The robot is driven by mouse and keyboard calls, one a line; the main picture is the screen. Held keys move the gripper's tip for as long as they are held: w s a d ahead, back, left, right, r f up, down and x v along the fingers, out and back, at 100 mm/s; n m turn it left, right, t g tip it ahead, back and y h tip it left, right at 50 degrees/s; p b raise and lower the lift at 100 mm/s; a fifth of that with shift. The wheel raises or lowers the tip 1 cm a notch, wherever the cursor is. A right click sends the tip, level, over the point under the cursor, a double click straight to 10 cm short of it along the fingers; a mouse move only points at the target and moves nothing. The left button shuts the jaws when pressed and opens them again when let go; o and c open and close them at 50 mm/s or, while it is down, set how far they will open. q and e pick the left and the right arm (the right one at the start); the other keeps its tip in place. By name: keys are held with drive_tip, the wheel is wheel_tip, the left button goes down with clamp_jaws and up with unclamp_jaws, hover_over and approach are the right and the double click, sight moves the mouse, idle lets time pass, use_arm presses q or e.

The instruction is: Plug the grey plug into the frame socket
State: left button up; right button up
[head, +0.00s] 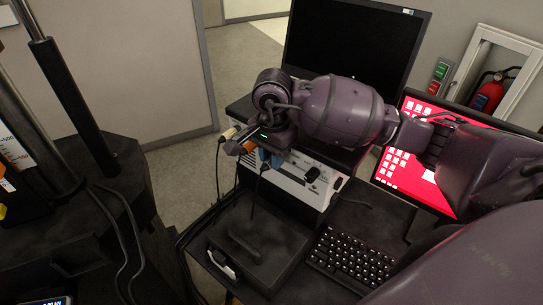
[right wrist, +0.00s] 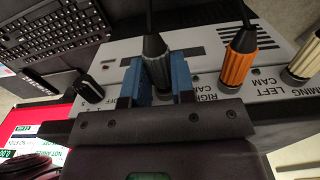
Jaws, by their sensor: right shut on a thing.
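The grey plug (right wrist: 156,62) is between the blue fingers of my right gripper (right wrist: 158,80) in the right wrist view, its black cable leading away upward. The gripper is shut on it, right at the socket panel of the white box (head: 292,184). In the head view, the right gripper (head: 264,159) is in front of the box's left part. The plug's tip is hidden behind the gripper, so I cannot tell whether it is in a socket. The frame socket's label is not readable; it may be covered. My left gripper is not in view.
An orange plug (right wrist: 240,57) and a beige plug (right wrist: 303,60) sit on the panel beside the grey plug. A black knob (right wrist: 88,89) is on the other side. Cables hang before the box.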

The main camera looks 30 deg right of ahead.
drive_tip(key=shift+w+d, duration=0.1)
drive_tip(key=shift+d, duration=0.1)
drive_tip(key=shift+d, duration=0.2)
idle(0.4)
drive_tip(key=shift+w+d+r, duration=0.1)
drive_tip(key=shift+w+d, duration=0.05)
idle(0.4)
drive_tip(key=o, duration=0.9)
drive_tip(key=shift+w, duration=0.1)
drive_tip(key=shift+o, duration=0.2)
drive_tip(key=shift+s+d, duration=0.15)
drive_tip(key=shift+s, duration=0.05)
drive_tip(key=o, duration=0.5)
drive_tip(key=shift+a, duration=0.2)
